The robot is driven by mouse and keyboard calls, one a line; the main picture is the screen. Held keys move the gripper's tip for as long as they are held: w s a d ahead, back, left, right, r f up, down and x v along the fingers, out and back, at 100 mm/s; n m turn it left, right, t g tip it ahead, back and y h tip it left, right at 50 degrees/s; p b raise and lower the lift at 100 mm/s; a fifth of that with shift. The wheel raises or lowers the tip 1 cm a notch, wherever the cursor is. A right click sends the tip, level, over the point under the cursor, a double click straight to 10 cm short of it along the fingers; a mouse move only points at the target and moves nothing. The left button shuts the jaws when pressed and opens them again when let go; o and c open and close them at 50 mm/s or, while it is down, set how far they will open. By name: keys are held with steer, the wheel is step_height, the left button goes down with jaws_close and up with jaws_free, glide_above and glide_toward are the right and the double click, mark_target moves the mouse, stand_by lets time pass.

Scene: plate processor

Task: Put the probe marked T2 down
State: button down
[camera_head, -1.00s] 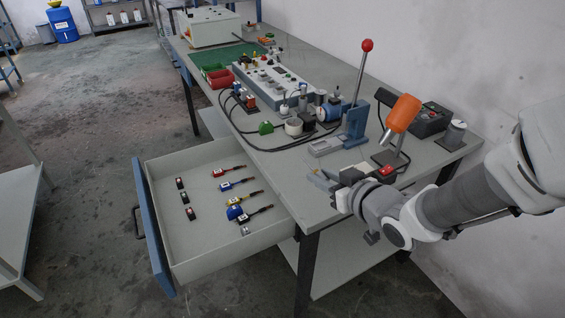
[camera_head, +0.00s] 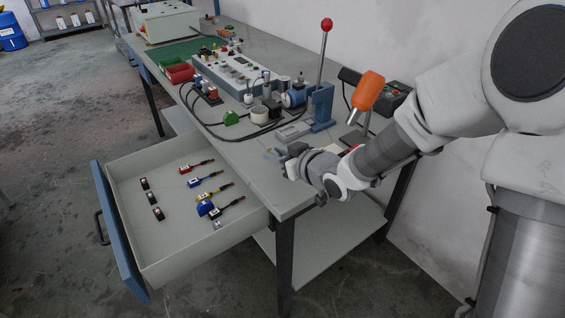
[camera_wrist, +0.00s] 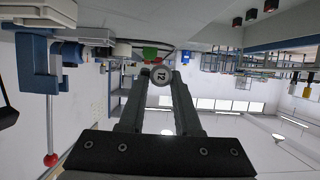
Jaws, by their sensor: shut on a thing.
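The probe marked T2 (camera_wrist: 161,75) shows in the wrist view as a round grey end with the dark mark "T2" on it. My gripper (camera_wrist: 160,88) is shut on it, with the probe's end between the two fingertips. In the head view my gripper (camera_head: 283,157) is over the near part of the workbench (camera_head: 255,175), close to its front edge. The probe itself is too small to make out clearly there. How high it is above the bench I cannot tell.
An open drawer (camera_head: 150,235) with several small tools juts out in front of the bench. A lever press (camera_head: 322,105) with a red knob, an orange-handled tool (camera_head: 367,92) and a grey block (camera_head: 292,132) stand near my gripper. A green piece (camera_head: 231,118) lies farther left.

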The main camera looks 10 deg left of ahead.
mark_target(273, 171)
steer(key=w+a+f, duration=0.2)
steer(key=w, duration=0.1)
steer(key=shift+f+b, duration=0.25)
steer(key=shift+b, duration=0.1)
steer(key=shift+d+f+b, duration=0.1)
steer(key=shift+f+b, duration=0.25)
steer(key=shift+f, duration=0.5)
steer(key=shift+s+f, duration=0.1)
steer(key=shift+f, duration=0.6)
steer(key=shift+b, duration=0.3)
steer(key=shift+f, duration=0.2)
steer(key=c, duration=0.6)
jaws_free()
steer(key=shift+r, duration=0.1)
